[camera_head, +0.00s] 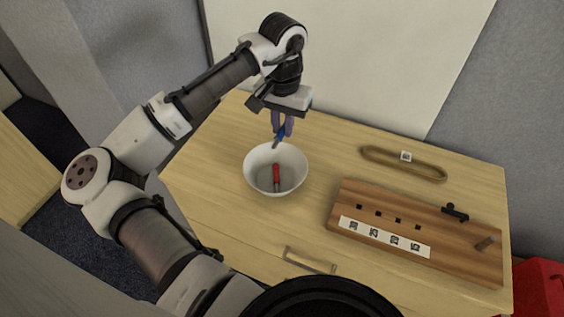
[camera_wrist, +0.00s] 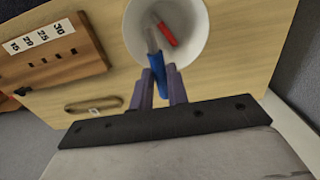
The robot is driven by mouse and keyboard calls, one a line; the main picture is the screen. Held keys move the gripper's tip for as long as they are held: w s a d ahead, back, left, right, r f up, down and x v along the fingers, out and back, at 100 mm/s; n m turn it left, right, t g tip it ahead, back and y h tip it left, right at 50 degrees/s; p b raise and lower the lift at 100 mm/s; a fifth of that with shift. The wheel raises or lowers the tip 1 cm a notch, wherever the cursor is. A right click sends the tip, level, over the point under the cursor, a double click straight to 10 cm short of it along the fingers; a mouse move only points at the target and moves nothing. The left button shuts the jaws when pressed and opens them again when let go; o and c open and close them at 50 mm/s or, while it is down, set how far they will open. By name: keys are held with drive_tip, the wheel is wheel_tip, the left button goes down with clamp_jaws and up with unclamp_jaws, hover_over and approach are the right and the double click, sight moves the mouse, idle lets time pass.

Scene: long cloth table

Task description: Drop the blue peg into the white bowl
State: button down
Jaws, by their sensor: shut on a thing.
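My gripper (camera_head: 282,125) is shut on a blue peg (camera_head: 278,138) and holds it at the far rim of the white bowl (camera_head: 256,182). The wrist view shows the blue peg (camera_wrist: 157,66) between the two fingers (camera_wrist: 160,75), with its grey lower end pointing at the bowl (camera_wrist: 193,48). How high the peg's tip is relative to the rim is hard to tell. A red peg (camera_head: 276,173) with a grey end lies inside the bowl.
A wooden board (camera_head: 345,206) with several square holes and number labels lies to the right. A drawer handle (camera_head: 309,262) is at the front.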

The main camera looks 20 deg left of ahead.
wheel_tip(320, 180, down, 6)
drive_tip(key=b, duration=0.5)
drive_tip(key=shift+b, duration=0.4)
drive_tip(key=c, duration=1.3)
unclamp_jaws()
drive_tip(key=shift+r, duration=0.1)
wheel_tip(320, 180, up, 13)
drive_tip(key=shift+r+b, duration=0.15)
drive_tip(key=shift+b, duration=0.4)
drive_tip(key=shift+r, duration=0.25)
